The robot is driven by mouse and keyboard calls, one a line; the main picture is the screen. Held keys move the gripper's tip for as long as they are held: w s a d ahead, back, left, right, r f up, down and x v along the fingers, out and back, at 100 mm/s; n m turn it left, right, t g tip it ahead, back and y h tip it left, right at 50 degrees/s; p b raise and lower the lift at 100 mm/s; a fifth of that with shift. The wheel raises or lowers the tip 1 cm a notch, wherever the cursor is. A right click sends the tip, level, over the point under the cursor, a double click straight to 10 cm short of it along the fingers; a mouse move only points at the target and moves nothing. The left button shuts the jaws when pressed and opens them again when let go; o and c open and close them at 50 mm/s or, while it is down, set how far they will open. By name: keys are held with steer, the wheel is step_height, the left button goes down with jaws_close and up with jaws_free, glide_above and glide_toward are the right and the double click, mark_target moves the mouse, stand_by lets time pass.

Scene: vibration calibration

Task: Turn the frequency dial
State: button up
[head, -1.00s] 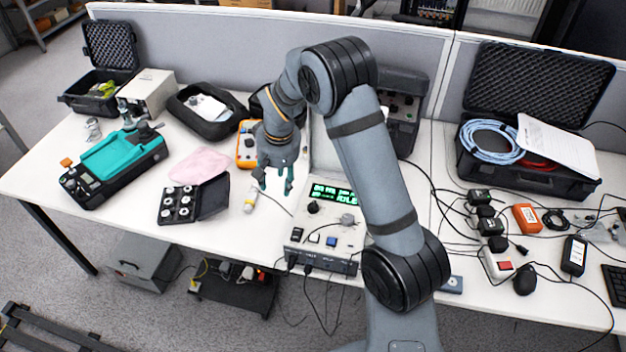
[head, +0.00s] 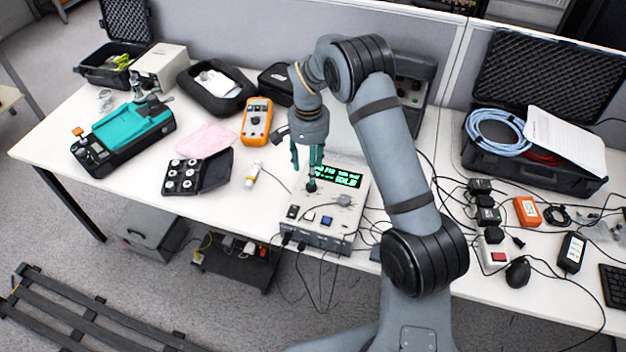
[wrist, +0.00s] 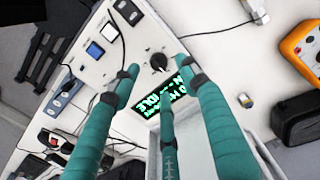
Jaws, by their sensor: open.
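The frequency dial is a black knob (head: 311,186) on the top panel of a white control box (head: 325,233), beside a green-lit display (head: 338,176). In the wrist view the knob (wrist: 158,62) sits just beyond the fingertips, near the display (wrist: 165,103). My gripper (head: 306,170) points down above the knob, its teal fingers apart. In the wrist view my gripper (wrist: 155,80) has its fingers spread around the knob's line of sight and holds nothing. I cannot tell whether a fingertip touches the knob.
A white sensor with a yellow band (head: 254,173) and an orange multimeter (head: 257,122) lie left of the box. A blue button (head: 326,220) and a grey connector (head: 344,200) are on the panel. Cables hang from the box front. Adapters crowd the table at right.

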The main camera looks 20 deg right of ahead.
steer(key=f, duration=0.4)
steer(key=f+p, duration=0.1)
steer(key=f, duration=0.1)
steer(key=shift+s+d+f, duration=0.1)
steer(key=shift+d+f, duration=0.05)
steer(key=shift+d, duration=0.15)
steer(key=shift+c, duration=1.1)
jaws_close()
